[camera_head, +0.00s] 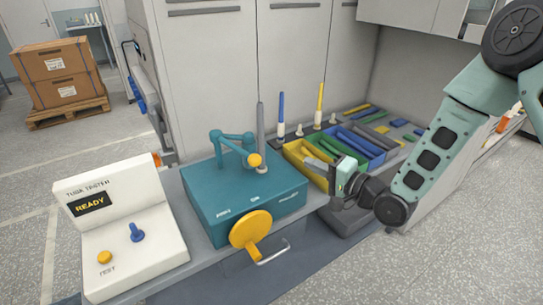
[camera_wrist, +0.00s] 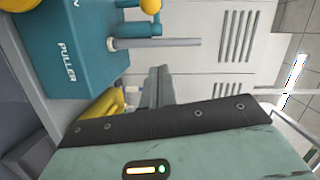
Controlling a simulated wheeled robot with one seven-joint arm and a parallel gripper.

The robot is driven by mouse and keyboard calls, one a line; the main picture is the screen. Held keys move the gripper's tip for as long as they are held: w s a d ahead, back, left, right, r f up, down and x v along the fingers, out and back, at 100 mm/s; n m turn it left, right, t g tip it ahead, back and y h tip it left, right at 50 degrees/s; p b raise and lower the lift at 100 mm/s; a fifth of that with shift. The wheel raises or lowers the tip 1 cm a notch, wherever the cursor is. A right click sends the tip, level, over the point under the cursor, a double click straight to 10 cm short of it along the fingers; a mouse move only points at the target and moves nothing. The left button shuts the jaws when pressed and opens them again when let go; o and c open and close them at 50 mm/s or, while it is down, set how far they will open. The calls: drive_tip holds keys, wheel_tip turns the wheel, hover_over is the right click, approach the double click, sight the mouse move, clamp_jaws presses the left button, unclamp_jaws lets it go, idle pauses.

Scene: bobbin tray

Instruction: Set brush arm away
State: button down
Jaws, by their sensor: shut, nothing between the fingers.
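The brush arm (camera_head: 232,140) is a jointed teal arm on top of the teal puller box (camera_head: 205,205). It ends in a yellow knob (camera_head: 254,160), close beside a grey upright rod (camera_head: 261,125) standing on the box. In the wrist view, turned sideways, the arm (camera_wrist: 138,29), knob (camera_wrist: 150,5), rod (camera_wrist: 165,43) and box (camera_wrist: 85,60) show at the upper left. My gripper (camera_head: 318,165) is right of the box, apart from the arm, with its fingers pointing left. Its fingers (camera_wrist: 160,85) are shut and empty. Whether the knob touches the rod, I cannot tell.
A yellow handwheel (camera_head: 251,229) sticks out from the box's front. A white tester (camera_head: 135,250) reading READY stands at the left. Coloured bins (camera_head: 372,160) with tubes lie right of the box, behind my gripper. Several upright rods stand on white bases behind them.

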drive_tip(key=w+a+f+p, duration=0.1)
drive_tip(key=w+a+p, duration=0.3)
drive_tip(key=a, duration=0.6)
drive_tip(key=shift+w+a+p, duration=0.3)
drive_tip(key=shift+p, duration=0.8)
drive_tip(key=shift+f, duration=0.1)
